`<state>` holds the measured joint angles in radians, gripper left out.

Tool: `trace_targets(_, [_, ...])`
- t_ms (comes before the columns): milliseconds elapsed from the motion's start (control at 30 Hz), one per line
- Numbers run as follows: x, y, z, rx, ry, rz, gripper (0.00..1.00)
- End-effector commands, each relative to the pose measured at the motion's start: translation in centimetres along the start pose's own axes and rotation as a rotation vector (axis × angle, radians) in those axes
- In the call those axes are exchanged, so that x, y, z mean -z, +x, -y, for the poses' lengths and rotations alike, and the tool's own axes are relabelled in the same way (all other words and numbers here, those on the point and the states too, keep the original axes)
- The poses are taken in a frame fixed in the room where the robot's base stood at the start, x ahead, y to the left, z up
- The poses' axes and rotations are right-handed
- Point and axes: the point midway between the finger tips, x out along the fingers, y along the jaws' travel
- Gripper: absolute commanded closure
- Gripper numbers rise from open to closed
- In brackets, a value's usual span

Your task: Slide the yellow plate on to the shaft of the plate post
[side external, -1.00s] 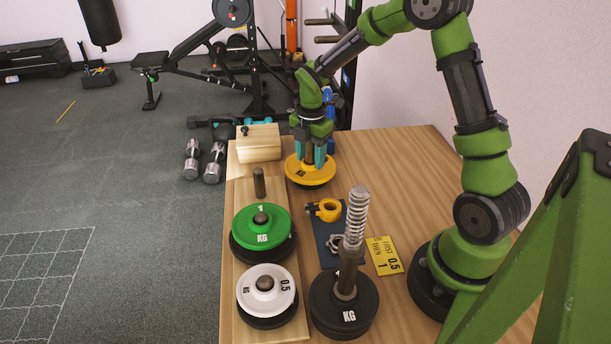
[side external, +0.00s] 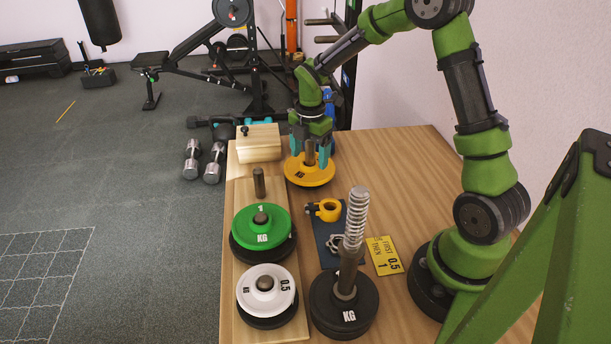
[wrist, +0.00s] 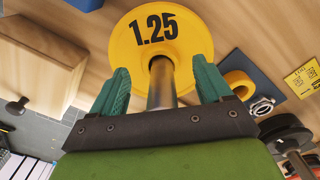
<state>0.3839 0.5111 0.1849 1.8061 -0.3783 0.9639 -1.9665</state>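The yellow plate (side external: 300,177), marked 1.25 in the wrist view (wrist: 188,42), sits at the back of the table with an upright metal shaft (side external: 310,152) through its centre. The shaft also shows in the wrist view (wrist: 161,88). A darker layer shows under the plate's front edge. My gripper (side external: 311,157) is just above the plate. Its teal fingers (wrist: 161,72) are spread, one on each side of the shaft, with clear gaps. It holds nothing. Whether the fingertips touch the plate I cannot tell.
A wooden rack (side external: 240,190) on the left holds a green plate (side external: 275,232), a white plate (side external: 283,300) and a bare peg (side external: 259,183). A sprung post (side external: 354,220) stands in front. A yellow collar (side external: 326,209) and a yellow card (side external: 384,256) lie between. A wooden block (side external: 258,146) is at back left.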

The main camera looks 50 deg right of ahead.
Motion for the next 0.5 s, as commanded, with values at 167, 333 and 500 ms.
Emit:
trace_targets(167, [0.0,0.2,0.2,0.008,0.0,-0.002,0.22])
trace_targets(333, [0.0,-1.1,0.1,0.002,0.001,0.0,0.22])
trace_targets(500, [0.0,-4.5,0.0,-0.003,0.0,0.001,0.22])
